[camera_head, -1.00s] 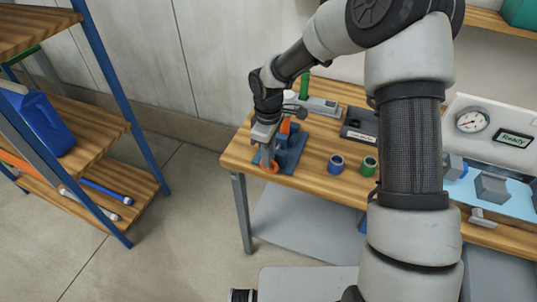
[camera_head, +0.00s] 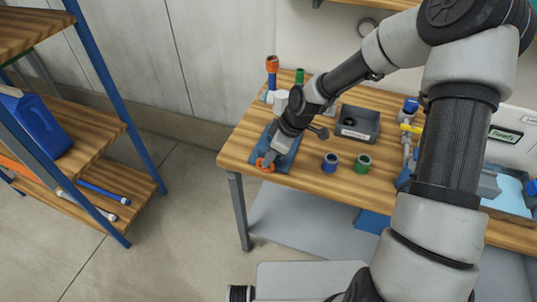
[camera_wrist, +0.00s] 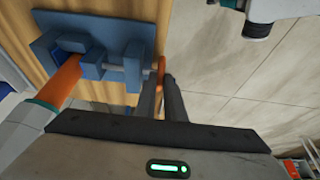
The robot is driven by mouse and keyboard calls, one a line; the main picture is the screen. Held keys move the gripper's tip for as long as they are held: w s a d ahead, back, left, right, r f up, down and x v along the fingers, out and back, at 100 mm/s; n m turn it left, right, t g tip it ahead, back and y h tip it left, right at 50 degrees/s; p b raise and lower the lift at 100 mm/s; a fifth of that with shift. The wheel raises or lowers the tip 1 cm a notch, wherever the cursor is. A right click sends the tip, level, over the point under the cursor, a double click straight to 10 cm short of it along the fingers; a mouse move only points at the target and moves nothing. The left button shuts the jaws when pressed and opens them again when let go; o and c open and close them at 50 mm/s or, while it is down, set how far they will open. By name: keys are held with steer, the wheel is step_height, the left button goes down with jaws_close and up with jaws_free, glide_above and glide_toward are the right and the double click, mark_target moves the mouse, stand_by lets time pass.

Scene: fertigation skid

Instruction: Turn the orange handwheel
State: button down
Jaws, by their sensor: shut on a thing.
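The orange handwheel (camera_head: 265,165) is at the near left edge of the wooden bench, on a blue mount (camera_head: 285,160). In the wrist view the handwheel (camera_wrist: 160,72) is seen edge-on at the end of a grey shaft (camera_wrist: 120,67) that runs through the blue mount. My gripper (camera_head: 269,157) comes down over it from the right. In the wrist view the two dark fingers of my gripper (camera_wrist: 160,90) are close together at the wheel's rim, shut on it. Part of the wheel is hidden by the fingers.
A blue and a green ring (camera_head: 364,162) stand on the bench right of my gripper. A dark grey tray (camera_head: 358,125) is behind them. An orange-topped post (camera_head: 272,70) stands at the back left. A shelf rack (camera_head: 115,130) is left across open floor.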

steer(key=c, duration=1.8)
jaws_free()
steer(key=shift+c, duration=0.2)
steer(key=p+v, duration=0.2)
steer(key=v, duration=1.5)
steer(key=shift+r, duration=0.15)
steer(key=shift+s+d, duration=0.1)
steer(key=shift+s, duration=0.05)
